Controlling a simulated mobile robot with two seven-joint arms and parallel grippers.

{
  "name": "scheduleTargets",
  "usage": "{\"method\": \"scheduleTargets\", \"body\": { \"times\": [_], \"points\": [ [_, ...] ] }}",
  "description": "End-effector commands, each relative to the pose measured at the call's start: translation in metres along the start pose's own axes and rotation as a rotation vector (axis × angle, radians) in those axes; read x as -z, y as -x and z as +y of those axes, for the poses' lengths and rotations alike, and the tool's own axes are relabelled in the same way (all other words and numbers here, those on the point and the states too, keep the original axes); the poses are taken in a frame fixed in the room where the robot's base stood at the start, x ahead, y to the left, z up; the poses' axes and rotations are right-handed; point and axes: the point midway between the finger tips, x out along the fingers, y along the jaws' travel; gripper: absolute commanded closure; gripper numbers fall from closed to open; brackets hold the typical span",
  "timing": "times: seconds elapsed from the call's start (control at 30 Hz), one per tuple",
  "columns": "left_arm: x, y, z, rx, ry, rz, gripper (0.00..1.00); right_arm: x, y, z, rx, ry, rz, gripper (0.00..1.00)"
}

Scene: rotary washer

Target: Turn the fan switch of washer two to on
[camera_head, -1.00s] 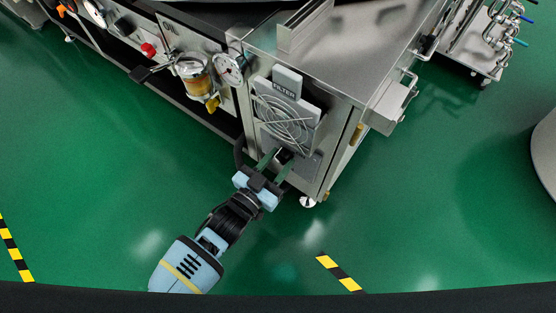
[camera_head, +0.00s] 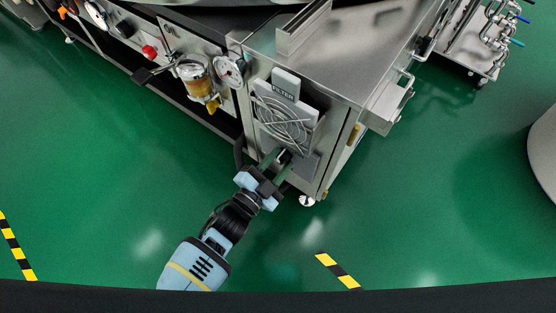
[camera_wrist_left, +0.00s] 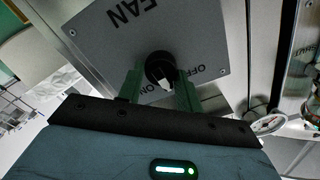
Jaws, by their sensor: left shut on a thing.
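The FAN switch plate (camera_wrist_left: 110,35) is a grey panel on the washer's end, below the filter guard. It also shows partly in the head view (camera_head: 304,164). Its round black knob (camera_wrist_left: 158,66) has a white mark beside the lettering ON and OFF; I cannot tell exactly which word it points to. My left gripper (camera_wrist_left: 160,88) has its green fingers on both sides of the knob and is shut on it. In the head view the left gripper (camera_head: 279,160) reaches the plate and hides the knob. My right gripper is not in view.
The fan's wire guard (camera_head: 283,122) and FILTER label (camera_head: 284,88) are just above the gripper. Green floor (camera_head: 420,210) is clear around the machine's corner.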

Motion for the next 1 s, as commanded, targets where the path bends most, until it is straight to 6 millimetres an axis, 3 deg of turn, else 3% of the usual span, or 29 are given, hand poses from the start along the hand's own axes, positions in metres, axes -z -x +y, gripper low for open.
{"method": "scheduleTargets", "body": {
  "times": [0.6, 1.0],
  "points": [
    [-0.002, 0.001, 0.004, -0.001, -0.576, -0.002, 0.88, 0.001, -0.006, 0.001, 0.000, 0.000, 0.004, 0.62],
    [-0.003, 0.001, 0.004, -0.002, -0.834, -0.002, 0.88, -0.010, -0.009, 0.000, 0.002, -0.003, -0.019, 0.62]
  ]
}}
